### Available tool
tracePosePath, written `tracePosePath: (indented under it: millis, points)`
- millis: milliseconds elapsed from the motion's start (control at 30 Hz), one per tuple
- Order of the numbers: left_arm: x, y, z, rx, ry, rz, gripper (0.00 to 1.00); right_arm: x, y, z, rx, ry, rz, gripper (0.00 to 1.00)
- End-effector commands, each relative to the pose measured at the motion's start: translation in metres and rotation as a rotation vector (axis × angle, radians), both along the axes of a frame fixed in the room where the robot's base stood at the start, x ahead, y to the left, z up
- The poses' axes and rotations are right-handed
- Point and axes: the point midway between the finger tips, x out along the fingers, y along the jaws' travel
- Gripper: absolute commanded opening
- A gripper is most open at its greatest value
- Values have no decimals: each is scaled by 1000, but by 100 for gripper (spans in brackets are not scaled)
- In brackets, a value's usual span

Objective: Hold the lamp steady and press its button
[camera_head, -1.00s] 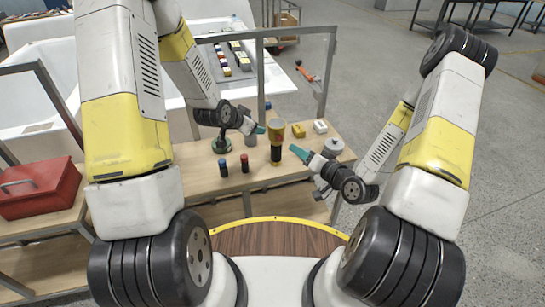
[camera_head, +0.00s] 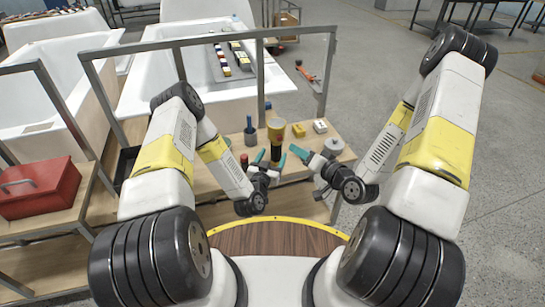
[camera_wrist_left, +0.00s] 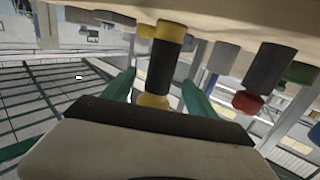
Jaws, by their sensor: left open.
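The lamp (camera_head: 276,137), a yellow-headed cylinder with a black body, stands upright on the wooden workbench. It also shows in the left wrist view (camera_wrist_left: 163,60), between the two teal fingers. My left gripper (camera_head: 267,157) is open, low on the near side of the lamp, with a finger on each side; I cannot tell if either touches it. My right gripper (camera_head: 299,154) is just right of the lamp, apart from it; its jaw opening is unclear. The lamp's lower part is partly hidden by my left gripper in the head view. I cannot make out the button.
A red-topped cylinder (camera_head: 244,161) stands left of the lamp. A yellow block (camera_head: 298,130), a white block (camera_head: 320,126) and a grey round part (camera_head: 333,146) are to its right. A red toolbox (camera_head: 40,188) is far left. A metal frame (camera_head: 205,41) rises behind the bench.

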Motion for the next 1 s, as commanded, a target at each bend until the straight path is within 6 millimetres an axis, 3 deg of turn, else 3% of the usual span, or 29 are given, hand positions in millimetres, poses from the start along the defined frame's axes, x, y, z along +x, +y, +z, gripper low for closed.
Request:
tracePosePath:
  millis: [500, 933, 1000]
  points:
    - [64, -18, -2, -7, -7, 8, 67, 0, 0, 0, 0, 0, 0, 36]
    - [74, -20, -3, -6, -5, 7, 67, 0, 0, 0, 0, 0, 0, 36]
    - [74, -20, -3, -6, -5, 7, 53, 0, 0, 0, 0, 0, 0, 36]
